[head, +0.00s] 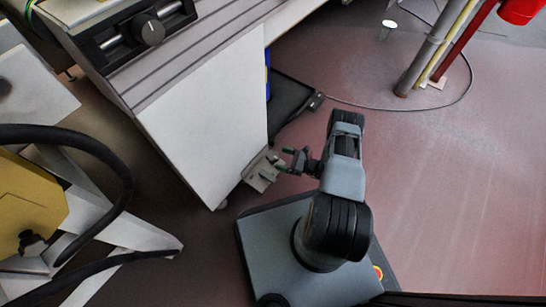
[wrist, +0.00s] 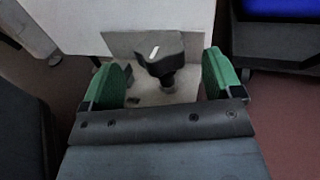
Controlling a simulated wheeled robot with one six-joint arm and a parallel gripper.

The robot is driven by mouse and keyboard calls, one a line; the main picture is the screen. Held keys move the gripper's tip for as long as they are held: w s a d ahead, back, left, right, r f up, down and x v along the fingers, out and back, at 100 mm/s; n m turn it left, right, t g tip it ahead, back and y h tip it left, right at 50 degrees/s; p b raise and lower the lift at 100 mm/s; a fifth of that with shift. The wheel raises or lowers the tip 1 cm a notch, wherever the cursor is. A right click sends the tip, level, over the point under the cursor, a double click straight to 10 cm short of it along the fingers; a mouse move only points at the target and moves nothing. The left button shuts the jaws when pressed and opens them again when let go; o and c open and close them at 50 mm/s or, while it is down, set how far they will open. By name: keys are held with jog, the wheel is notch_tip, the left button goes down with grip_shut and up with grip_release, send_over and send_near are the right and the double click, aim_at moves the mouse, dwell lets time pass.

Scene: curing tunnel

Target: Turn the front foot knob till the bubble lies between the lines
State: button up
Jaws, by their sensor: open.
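The front foot knob (wrist: 160,58) is black with a white line on top and stands on a short dark stem above a pale metal bracket (wrist: 146,95). In the head view this bracket (head: 261,175) sticks out low at the cabinet's near corner. My gripper (wrist: 163,75) has green-padded fingers, open, one on each side of the knob with gaps showing. In the head view my gripper (head: 290,160) is at the bracket and covers the knob. I cannot tell how deep the knob lies between the fingers. No bubble or lines can be made out.
The white cabinet (head: 205,115) stands beside the bracket, with another dark knob (head: 151,32) on its upper rail. A black tray-like thing (head: 288,103) lies behind the bracket. A yellow unit (head: 28,207) on a white frame is at left. Open floor (head: 450,190) lies right.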

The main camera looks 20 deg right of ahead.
aim_at(273, 155)
jog(key=shift+b+x, duration=0.5)
jog(key=shift+x, duration=2.05)
jog(key=shift+c, duration=0.4)
jog(key=c, duration=0.8)
jog(key=shift+c, duration=0.2)
jog(key=shift+m+t+h, duration=0.3)
jog(key=shift+t, duration=0.1)
jog(key=m+t+h+p, duration=0.1)
jog(key=m+t+h, duration=0.2)
jog(key=h, duration=0.1)
jog(key=shift+t, duration=0.3)
jog(key=shift+m+t+h+p, duration=0.4)
jog(key=shift+m+t+h, duration=0.8)
jog(key=shift+m+h, duration=1.05)
jog(key=shift+h, duration=0.55)
